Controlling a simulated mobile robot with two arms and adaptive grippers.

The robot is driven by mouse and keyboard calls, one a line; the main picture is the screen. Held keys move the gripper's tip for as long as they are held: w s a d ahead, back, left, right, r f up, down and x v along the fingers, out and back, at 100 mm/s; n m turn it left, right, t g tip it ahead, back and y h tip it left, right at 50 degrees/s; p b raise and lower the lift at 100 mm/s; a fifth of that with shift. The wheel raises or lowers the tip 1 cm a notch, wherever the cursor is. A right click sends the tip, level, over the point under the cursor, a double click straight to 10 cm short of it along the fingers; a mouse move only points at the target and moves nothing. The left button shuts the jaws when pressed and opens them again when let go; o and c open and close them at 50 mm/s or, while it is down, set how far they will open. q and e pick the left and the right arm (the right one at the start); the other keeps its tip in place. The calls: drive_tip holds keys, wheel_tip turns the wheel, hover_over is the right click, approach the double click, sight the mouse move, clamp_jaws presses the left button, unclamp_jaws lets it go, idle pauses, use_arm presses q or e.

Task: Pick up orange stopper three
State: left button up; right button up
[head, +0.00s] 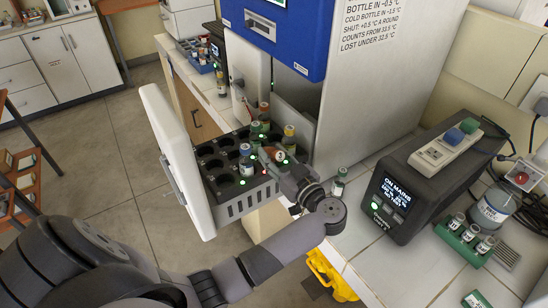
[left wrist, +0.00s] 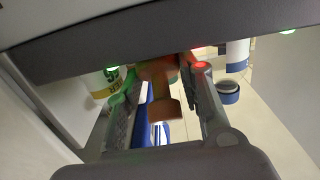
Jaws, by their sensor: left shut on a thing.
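An orange stopper (left wrist: 160,85) sits between the two fingers of my left gripper (left wrist: 163,100) in the left wrist view. The gripper is shut on it; no number is readable on it. In the head view my left gripper (head: 277,160) is at the right side of the pulled-out black rack (head: 222,182), low among the bottles, and the orange piece is mostly hidden there. My right gripper is not in view.
The open white door (head: 175,160) borders the rack on the left, the incubator (head: 350,90) behind it. A capped bottle (head: 339,184) stands on the bench by my wrist. A black power unit (head: 410,190) and a green rack (head: 466,240) of vials are to the right.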

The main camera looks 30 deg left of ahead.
use_arm(q)
wheel_tip(320, 180, up, 19)
drive_tip(key=b, duration=0.1)
drive_tip(key=s+d+f+m+t+h, duration=0.5)
drive_tip(key=s+d+f+m+h, duration=0.1)
drive_tip(key=s+d+f+h, duration=0.1)
drive_tip(key=s+d+f+m+t+h+b, duration=0.1)
drive_tip(key=s+d+f+m+t+h, duration=0.5)
drive_tip(key=f, duration=0.5)
drive_tip(key=s+d+m+h, duration=0.1)
drive_tip(key=s+h, duration=0.1)
drive_tip(key=h, duration=0.1)
drive_tip(key=shift+f+h, duration=0.15)
drive_tip(key=shift+h, duration=0.15)
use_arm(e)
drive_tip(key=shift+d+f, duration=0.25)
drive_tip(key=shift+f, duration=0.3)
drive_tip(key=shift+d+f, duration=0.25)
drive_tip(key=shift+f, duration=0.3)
